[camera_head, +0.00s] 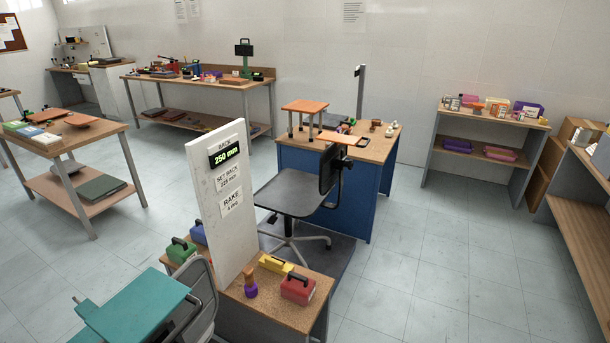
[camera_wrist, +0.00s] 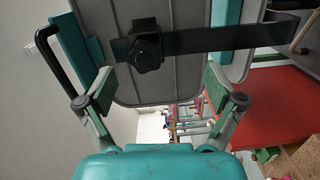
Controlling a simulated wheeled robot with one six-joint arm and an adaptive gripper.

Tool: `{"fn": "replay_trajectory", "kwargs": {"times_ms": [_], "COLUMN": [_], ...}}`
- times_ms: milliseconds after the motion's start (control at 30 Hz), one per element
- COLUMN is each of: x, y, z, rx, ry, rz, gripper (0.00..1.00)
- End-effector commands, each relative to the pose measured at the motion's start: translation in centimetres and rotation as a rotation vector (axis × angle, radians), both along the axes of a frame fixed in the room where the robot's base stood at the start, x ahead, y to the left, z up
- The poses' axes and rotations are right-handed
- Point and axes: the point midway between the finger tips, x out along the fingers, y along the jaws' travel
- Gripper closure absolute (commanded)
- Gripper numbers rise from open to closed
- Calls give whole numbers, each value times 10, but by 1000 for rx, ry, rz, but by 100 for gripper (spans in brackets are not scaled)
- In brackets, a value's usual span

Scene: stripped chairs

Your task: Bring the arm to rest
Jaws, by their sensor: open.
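My gripper (camera_wrist: 158,88) shows in the wrist view with its two green-padded fingers spread wide apart. It is open, and nothing is visibly gripped between the pads. A grey panel (camera_wrist: 185,75) with rounded corners fills the view beyond the fingers. A black bar with a dark knob (camera_wrist: 147,52) crosses the panel. Whether the fingers touch the panel cannot be told. I cannot clearly make out my gripper in the head view.
A white sign board (camera_head: 222,215) rises from a low bench with a red case (camera_head: 298,288). A dark office chair (camera_head: 292,197) stands behind it by a blue bench (camera_head: 363,190). A red surface (camera_wrist: 273,108) lies at the wrist view's right. Floor at right is clear.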

Motion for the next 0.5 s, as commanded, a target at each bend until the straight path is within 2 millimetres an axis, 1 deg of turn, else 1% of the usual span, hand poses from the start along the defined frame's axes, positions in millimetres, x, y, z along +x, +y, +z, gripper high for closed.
{"fn": "replay_trajectory", "kwargs": {"times_ms": [33, 67, 100, 167, 200, 333, 400, 467, 500], "x": [-3, -5, -7, -13, -17, -36, -48, -60, -68], "y": [-18, -29, -45, -69, -85, -136, -163, -185, -199], "z": [-14, -22, -32, -46, -54, -77, -85, -90, -94], "rx": [3, 11, 23, 44, 62, 136, 184, 231, 264], "ry": [59, 100, 155, 236, 288, 438, 509, 563, 599], "rz": [-47, -79, -127, -201, -251, -408, -490, -559, -603], "gripper": [8, 8, 8, 8, 8, 8, 8, 8, 8]}}
